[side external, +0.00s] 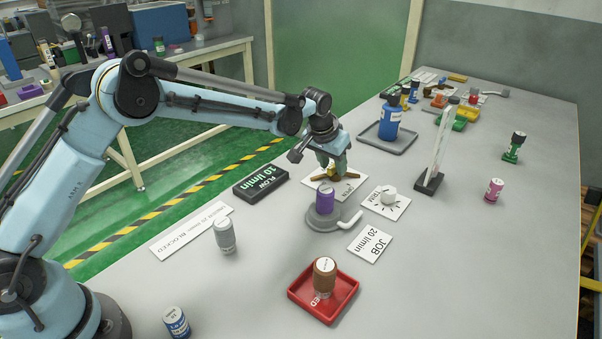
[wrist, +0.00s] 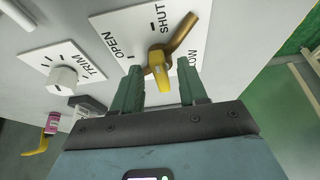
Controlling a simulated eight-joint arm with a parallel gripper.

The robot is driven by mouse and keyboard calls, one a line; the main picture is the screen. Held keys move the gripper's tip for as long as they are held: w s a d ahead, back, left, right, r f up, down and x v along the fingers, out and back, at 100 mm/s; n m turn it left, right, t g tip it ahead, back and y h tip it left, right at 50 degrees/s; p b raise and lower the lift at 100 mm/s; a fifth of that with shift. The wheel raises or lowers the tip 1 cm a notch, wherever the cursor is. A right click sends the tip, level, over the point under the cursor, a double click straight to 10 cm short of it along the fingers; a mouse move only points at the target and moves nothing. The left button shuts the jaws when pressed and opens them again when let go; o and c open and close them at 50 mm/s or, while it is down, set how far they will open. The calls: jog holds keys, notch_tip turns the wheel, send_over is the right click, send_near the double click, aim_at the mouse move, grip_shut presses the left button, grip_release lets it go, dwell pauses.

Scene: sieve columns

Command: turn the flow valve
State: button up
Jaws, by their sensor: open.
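The flow valve (wrist: 160,72) has a yellow part and a brass-coloured bar on a white plate (wrist: 112,22) marked OPEN and SHUT. In the wrist view the brass bar slants up to the right, past SHUT. My gripper (wrist: 159,66) is open, with its two green fingers on either side of the yellow part; I cannot tell whether they touch it. In the side view my gripper (side external: 333,163) reaches down over the valve (side external: 326,178) and partly hides it. The flow display (side external: 261,183) reads 10 l/min. The job card (side external: 370,244) reads 20 l/min.
A TRIM knob (side external: 389,195) stands right of the valve. A purple column (side external: 325,198) on a grey base (side external: 325,219) with a white spout stands close in front. A clear tube stand (side external: 429,181) is further right. A red tray (side external: 345,303) holds a brown column (side external: 325,271).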

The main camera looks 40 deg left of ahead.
grip_shut()
jog(key=n+y, duration=0.1)
jog(key=n, duration=0.2)
jog(key=d+n+y, duration=0.1)
jog(key=n, duration=0.2)
jog(key=shift+w, duration=0.2)
jog(key=n, duration=0.1)
jog(key=n+g+y, duration=0.1)
jog(key=n, duration=0.2)
jog(key=shift+w+d+y, duration=0.2)
jog(key=shift+d+y, duration=0.05)
jog(key=shift+y, duration=0.05)
jog(key=shift+w+n+g, duration=0.15)
jog(key=shift+n+g, duration=0.45)
jog(key=shift+n, duration=0.6)
jog(key=shift+n+y, duration=0.3)
jog(key=shift+n, duration=0.3)
grip_release()
jog(key=shift+d, duration=0.1)
